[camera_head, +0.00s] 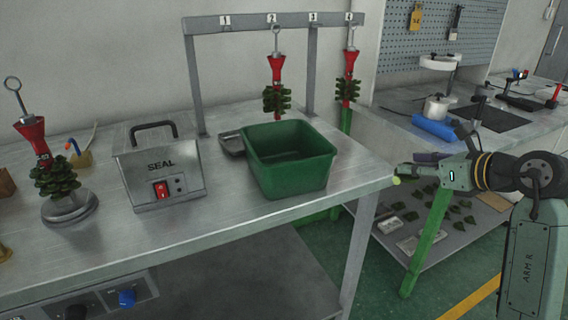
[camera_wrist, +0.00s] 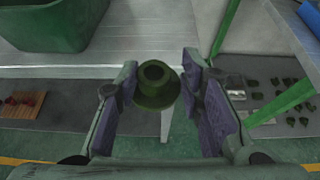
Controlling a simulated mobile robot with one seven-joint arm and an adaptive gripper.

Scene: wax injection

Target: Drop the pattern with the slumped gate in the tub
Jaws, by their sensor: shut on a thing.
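A green tub (camera_head: 290,168) stands at the right part of the steel table; its inside looks empty from here. Its corner also shows at the upper left of the wrist view (camera_wrist: 48,28). My gripper (camera_head: 408,172) is off the table's right end, to the right of the tub and apart from it. In the wrist view its jaws (camera_wrist: 158,82) are shut on a dark green wax pattern (camera_wrist: 155,90), a round piece with a flange and a hollow end facing the camera. I cannot tell whether its gate is slumped.
A sealing unit (camera_head: 161,170) and a wax tree on a round base (camera_head: 68,209) stand left of the tub. Wax trees hang from hooks 2 (camera_head: 276,95) and 4 (camera_head: 348,88) behind it. Several green pieces (camera_head: 440,205) lie on a low shelf below the right bench.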

